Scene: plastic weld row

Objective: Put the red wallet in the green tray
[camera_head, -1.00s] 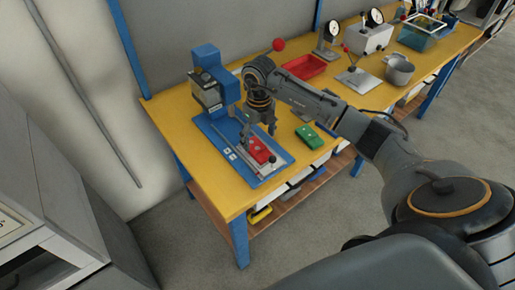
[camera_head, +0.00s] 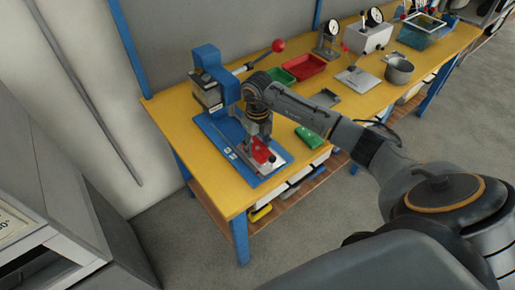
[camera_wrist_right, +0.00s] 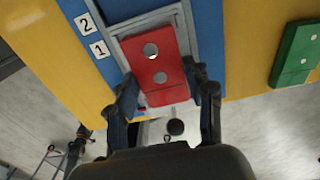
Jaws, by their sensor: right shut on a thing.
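The red wallet (camera_head: 262,153) lies flat on the blue base of the bench machine. In the right wrist view the red wallet (camera_wrist_right: 157,60) shows two round silver spots. My right gripper (camera_head: 258,138) comes down over it from above. In the right wrist view my right gripper (camera_wrist_right: 167,92) has one finger on each side of the wallet's near end and is shut on it. The green tray (camera_head: 284,79) stands at the back of the yellow bench, partly hidden by my right arm. My left gripper is not in view.
The blue machine (camera_head: 207,75) with a red-knobbed lever stands beside my right gripper. A red tray (camera_head: 318,70) and a grey tray (camera_head: 325,98) are behind my arm. A green wallet (camera_head: 309,137) lies near the bench's front edge. A grey pot (camera_head: 399,72) is further right.

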